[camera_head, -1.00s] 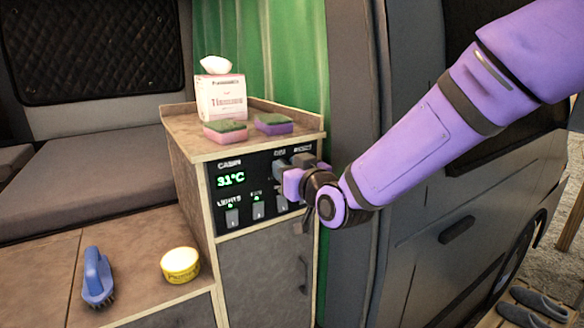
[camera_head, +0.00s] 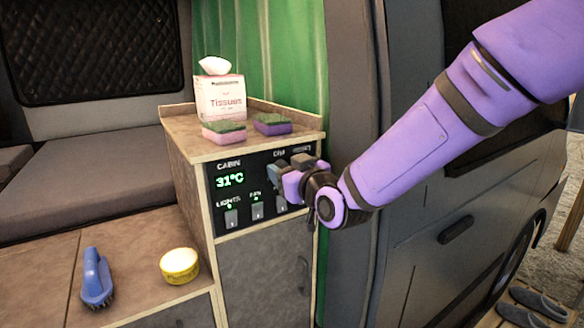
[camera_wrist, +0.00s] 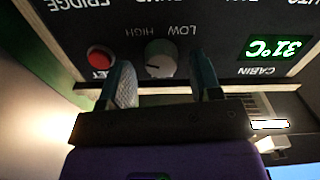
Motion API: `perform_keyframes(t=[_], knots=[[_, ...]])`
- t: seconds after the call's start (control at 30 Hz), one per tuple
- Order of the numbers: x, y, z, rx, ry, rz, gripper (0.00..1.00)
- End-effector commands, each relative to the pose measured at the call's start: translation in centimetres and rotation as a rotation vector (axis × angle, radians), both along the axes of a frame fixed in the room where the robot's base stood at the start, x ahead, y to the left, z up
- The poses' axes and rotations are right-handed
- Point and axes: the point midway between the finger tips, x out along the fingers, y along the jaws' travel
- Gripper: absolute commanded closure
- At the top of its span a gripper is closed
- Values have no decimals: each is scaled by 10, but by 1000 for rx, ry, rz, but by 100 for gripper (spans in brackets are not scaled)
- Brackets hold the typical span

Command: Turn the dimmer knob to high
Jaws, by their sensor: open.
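The dimmer knob (camera_wrist: 160,58) is round and pale, with LOW and HIGH lettering beside it on the black control panel (camera_head: 228,198). The wrist view shows the panel upside down. My gripper (camera_wrist: 161,64) is open, with one finger on each side of the knob and visible gaps between. I cannot tell how deep the fingertips reach along the knob. In the head view my gripper (camera_head: 288,168) is at the panel's upper right and hides the knob.
A red button (camera_wrist: 101,58) is close beside one finger. The lit display (camera_head: 230,180) reads 31°C, above several switches (camera_head: 257,211). Two sponges (camera_head: 273,124) and a tissue box (camera_head: 221,97) stand on the cabinet top. A brush (camera_head: 97,278) and yellow tin (camera_head: 179,266) lie lower left.

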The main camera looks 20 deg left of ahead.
Motion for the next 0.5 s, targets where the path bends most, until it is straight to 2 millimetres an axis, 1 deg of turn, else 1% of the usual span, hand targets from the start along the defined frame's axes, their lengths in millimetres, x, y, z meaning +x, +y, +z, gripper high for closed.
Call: perform_keyframes(t=[0.13, 0.23, 0.37, 0.5], knots=[[-2, -2, 0, 0, 0, 1, 42], [-8, -9, 0, -1, -1, 1, 42], [-22, -26, 1, -1, -1, 1, 42], [-39, -47, 1, -1, -1, 0, 42]])
